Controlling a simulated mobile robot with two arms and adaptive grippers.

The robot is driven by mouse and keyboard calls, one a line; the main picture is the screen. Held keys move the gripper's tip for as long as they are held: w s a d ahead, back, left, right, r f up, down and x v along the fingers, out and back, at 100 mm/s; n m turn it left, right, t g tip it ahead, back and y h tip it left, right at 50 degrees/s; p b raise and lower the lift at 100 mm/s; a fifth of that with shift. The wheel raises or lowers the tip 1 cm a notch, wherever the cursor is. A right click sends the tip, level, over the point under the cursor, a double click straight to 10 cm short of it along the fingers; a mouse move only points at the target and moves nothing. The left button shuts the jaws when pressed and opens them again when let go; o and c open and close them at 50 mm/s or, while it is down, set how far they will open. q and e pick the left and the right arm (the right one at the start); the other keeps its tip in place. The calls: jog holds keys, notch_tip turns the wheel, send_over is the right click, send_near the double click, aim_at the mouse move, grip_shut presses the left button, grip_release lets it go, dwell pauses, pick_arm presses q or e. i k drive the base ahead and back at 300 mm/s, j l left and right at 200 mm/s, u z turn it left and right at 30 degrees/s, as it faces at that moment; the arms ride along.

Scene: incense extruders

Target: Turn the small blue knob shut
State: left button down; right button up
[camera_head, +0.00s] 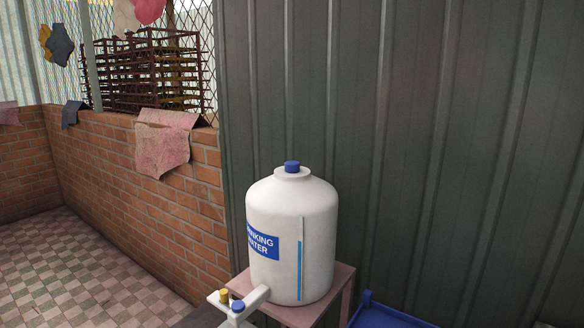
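A small blue knob (238,306) sits on top of a white spout (252,300) low at the front of a white water tank (318,230). A yellow knob (224,296) sits beside it on the same spout piece, a little to the left. The tank has a blue drinking water label, a blue level strip and a blue cap (292,167) on top. Whether the blue knob is turned open or shut cannot be told from here. The underside of the spout is cut off by the lower edge of the view. Neither of my grippers is in view.
The tank stands on a reddish stand (340,292). A blue tray or crate (385,316) is to its right, low down. A dark corrugated wall (430,130) rises close behind. A brick wall (130,170) and open tiled floor (75,270) lie to the left.

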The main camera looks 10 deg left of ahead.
aim_at(290, 167)
jog(key=i+j, duration=0.1)
jog(key=j, duration=0.35)
jog(key=j+z, duration=0.35)
jog(key=j, duration=0.5)
jog(key=j+z, duration=0.4)
jog(key=j, duration=0.5)
